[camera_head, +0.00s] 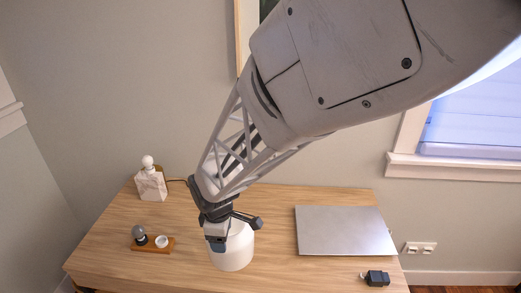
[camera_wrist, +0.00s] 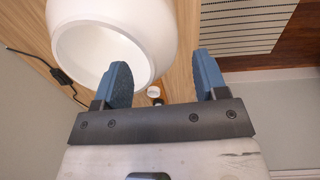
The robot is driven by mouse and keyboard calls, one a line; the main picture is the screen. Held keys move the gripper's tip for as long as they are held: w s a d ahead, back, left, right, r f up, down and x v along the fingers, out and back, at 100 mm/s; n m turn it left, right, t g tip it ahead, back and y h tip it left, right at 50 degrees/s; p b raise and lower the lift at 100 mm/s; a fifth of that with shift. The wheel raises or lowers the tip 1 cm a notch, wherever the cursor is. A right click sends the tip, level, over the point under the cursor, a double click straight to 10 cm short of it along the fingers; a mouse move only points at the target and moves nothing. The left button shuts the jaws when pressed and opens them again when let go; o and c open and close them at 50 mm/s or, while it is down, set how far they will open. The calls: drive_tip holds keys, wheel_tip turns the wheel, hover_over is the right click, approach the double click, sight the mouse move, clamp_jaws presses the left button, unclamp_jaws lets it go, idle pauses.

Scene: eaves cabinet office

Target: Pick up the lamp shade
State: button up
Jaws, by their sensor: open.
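The lamp shade (camera_head: 232,250) is a smooth white rounded shell standing on the wooden desk, near its front middle. In the wrist view the shade (camera_wrist: 150,22) fills the upper left, with its round opening showing a hollow inside. My gripper (camera_head: 237,232) is over the shade in the head view, partly hiding its top. In the wrist view my gripper (camera_wrist: 160,65) is open with two blue fingers. The left finger overlaps the shade's rim; I cannot tell whether it touches. The right finger is clear of the shade, and nothing is held between them.
The wooden desk (camera_head: 275,262) bears a marble-like lamp base (camera_head: 151,186) with a white bulb at back left. A small wooden tray (camera_head: 152,250) holds a dark-based bulb and a white cup. A closed silver laptop (camera_head: 345,231) and a black adapter (camera_head: 377,278) lie right.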

drive_tip(key=shift+f, duration=0.1)
wheel_tip(320, 180, down, 5)
drive_tip(key=shift+w, duration=0.15)
idle(0.6)
drive_tip(key=shift+c, duration=0.5)
clamp_jaws()
